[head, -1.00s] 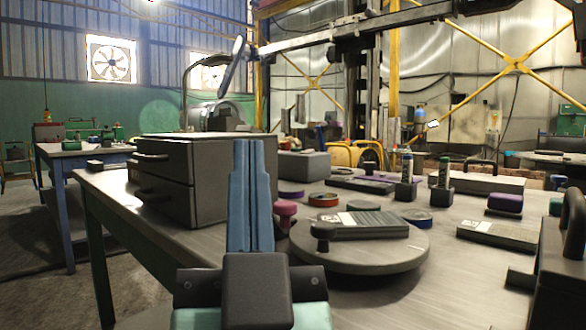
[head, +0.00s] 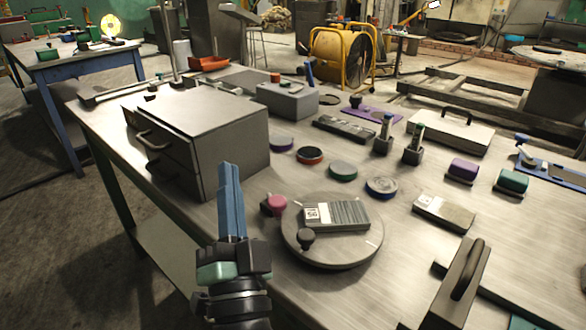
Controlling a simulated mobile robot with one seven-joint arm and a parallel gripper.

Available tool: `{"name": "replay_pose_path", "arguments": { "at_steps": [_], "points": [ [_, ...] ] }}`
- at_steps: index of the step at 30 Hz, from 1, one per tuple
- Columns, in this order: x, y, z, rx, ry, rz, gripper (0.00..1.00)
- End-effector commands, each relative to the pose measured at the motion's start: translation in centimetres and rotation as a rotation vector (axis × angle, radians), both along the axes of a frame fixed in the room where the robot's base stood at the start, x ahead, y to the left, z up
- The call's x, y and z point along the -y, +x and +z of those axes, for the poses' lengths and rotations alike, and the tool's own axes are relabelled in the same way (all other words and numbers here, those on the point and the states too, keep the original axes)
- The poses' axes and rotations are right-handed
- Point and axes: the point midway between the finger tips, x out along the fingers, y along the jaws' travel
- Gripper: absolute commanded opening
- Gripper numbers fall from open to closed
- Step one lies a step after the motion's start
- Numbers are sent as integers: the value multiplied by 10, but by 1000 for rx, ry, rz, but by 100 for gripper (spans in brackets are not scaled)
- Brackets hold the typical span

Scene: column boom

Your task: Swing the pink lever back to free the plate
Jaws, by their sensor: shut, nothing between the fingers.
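The pink lever shows as a pink knob (head: 273,205) on the table, at the left edge of a round grey plate (head: 345,256). I cannot tell whether it touches the plate. The plate carries a grey ribbed block with a white label (head: 337,215) and a black knob (head: 306,237) near its front left. My gripper (head: 229,170) is shut and empty, its blue fingers pointing up and away in the picture. It is left of the pink knob, in front of the grey drawer cabinet. Its fingers hide part of the cabinet and table.
The grey drawer cabinet (head: 196,140) stands behind left. Several round discs, such as a green one (head: 343,170), lie beyond the plate. A flat grey block (head: 443,213) lies to the right. A dark handled block (head: 455,285) stands at front right. Bare table lies between it and the plate.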

Motion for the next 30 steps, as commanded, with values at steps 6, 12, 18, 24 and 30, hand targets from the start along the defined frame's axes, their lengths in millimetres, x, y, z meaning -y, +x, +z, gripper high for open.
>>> {"name": "replay_pose_path", "arguments": {
  "at_steps": [6, 12, 18, 24, 30],
  "points": [
    [6, 0, -1, -96, 146, 19, 0],
    [15, -7, -15, -182, 278, 10, 0],
    [27, -21, -32, -262, 398, -22, 0],
    [41, -40, -48, -332, 496, -70, 0],
    [52, -59, -62, -385, 570, -117, 0]
  ]
}}
